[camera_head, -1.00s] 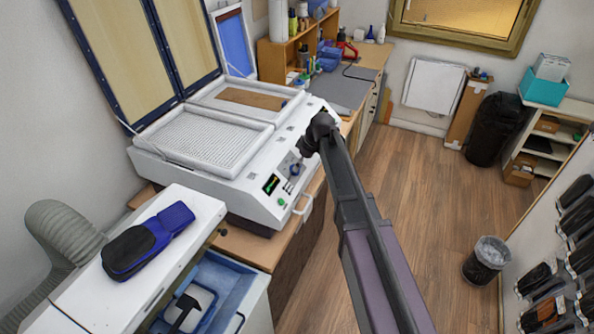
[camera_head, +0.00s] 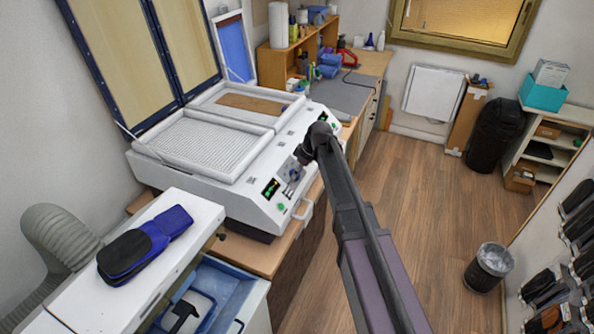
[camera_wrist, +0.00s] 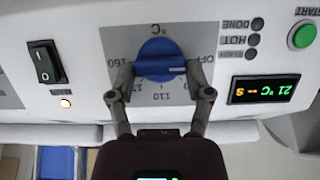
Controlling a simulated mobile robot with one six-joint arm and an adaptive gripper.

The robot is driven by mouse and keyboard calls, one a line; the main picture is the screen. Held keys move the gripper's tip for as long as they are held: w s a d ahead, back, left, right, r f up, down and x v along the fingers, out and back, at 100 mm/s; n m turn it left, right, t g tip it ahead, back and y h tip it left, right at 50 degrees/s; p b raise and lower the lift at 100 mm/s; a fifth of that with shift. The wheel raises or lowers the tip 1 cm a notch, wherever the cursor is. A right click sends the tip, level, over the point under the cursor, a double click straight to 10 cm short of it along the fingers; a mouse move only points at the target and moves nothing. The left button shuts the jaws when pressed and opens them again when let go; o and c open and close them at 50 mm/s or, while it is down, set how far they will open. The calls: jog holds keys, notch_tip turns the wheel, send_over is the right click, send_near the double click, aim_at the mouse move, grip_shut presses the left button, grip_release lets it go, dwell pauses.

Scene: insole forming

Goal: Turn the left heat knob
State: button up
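The left heat knob (camera_wrist: 160,58) is round and blue with a raised grip bar, on a grey dial plate marked in °C. It also shows in the head view (camera_head: 294,174), below my gripper (camera_head: 302,160). In the wrist view my gripper (camera_wrist: 160,70) has one finger at each end of the bar, and both fingertips appear to touch it. The bar lies across the picture, with its pale mark on the right, toward the OFF label. The display (camera_wrist: 265,89) beside the dial reads 21 °C.
A black rocker switch (camera_wrist: 45,63), a lit lamp and a green start button (camera_wrist: 302,34) flank the dial. The floor at right is mostly clear.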

jog(key=shift+w+m, duration=0.1)
jog(key=shift+m, duration=0.2)
jog(key=m, duration=0.1)
jog(key=m+g, duration=0.1)
jog(key=m, duration=0.1)
jog(key=shift+w+d+f+m+y+b, duration=0.1)
jog(key=shift+w+m+y+b, duration=0.05)
jog(key=shift+m+y+b, duration=0.2)
jog(key=m+g+y+b, duration=0.1)
jog(key=m, duration=0.3)
jog(key=shift+d+f, duration=0.1)
jog(key=m+y, duration=0.1)
jog(key=m, duration=0.1)
jog(key=m+g+b, duration=0.1)
jog(key=m, duration=0.1)
jog(key=shift+d+f+y+b, duration=0.1)
jog(key=shift+d+y+b, duration=0.05)
jog(key=shift+y+b, duration=0.2)
jog(key=shift+m+y+b, duration=0.6)
jog(key=shift+m+y, duration=0.1)
jog(key=shift+m, duration=1.35)
jog(key=o, duration=1.1)
jog(key=shift+w, duration=0.1)
jog(key=shift+o, duration=0.2)
